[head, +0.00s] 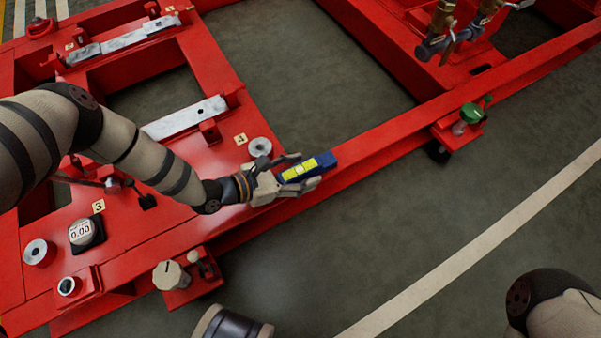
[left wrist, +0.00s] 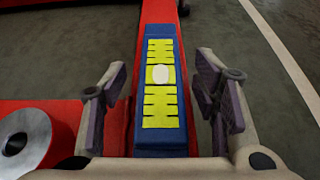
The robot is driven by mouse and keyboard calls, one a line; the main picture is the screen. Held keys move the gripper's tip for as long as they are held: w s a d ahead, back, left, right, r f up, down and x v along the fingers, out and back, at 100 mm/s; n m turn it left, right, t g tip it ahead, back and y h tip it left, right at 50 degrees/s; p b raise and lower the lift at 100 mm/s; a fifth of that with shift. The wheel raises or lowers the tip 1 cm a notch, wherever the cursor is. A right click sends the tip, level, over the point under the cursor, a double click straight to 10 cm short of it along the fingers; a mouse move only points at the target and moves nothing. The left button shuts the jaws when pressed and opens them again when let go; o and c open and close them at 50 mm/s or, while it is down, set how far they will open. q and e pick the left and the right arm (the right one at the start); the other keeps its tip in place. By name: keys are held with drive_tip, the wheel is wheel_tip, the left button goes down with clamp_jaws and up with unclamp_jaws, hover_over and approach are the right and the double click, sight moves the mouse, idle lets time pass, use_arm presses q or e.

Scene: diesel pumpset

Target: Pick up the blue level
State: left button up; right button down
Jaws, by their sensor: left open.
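The blue level (head: 308,167) lies on the red frame rail near the middle of the head view. It has a yellow marked face with a pale bubble window. In the left wrist view the blue level (left wrist: 160,95) runs lengthwise up the middle of the picture. My left gripper (head: 292,170) is at the near end of the level. In the left wrist view its open fingers (left wrist: 163,98) stand on either side of the level, with a gap showing on each side. My right gripper is not in view.
The red frame (head: 400,122) carries a silver ring (head: 260,147) just behind the left gripper; the ring also shows in the left wrist view (left wrist: 24,140). A dial reading 0.00 (head: 81,232) sits at left. A green-topped knob (head: 470,113) stands to the right. Grey floor (head: 390,220) is clear in front.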

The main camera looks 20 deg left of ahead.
use_arm(q)
drive_tip(key=shift+r, duration=0.1)
clamp_jaws()
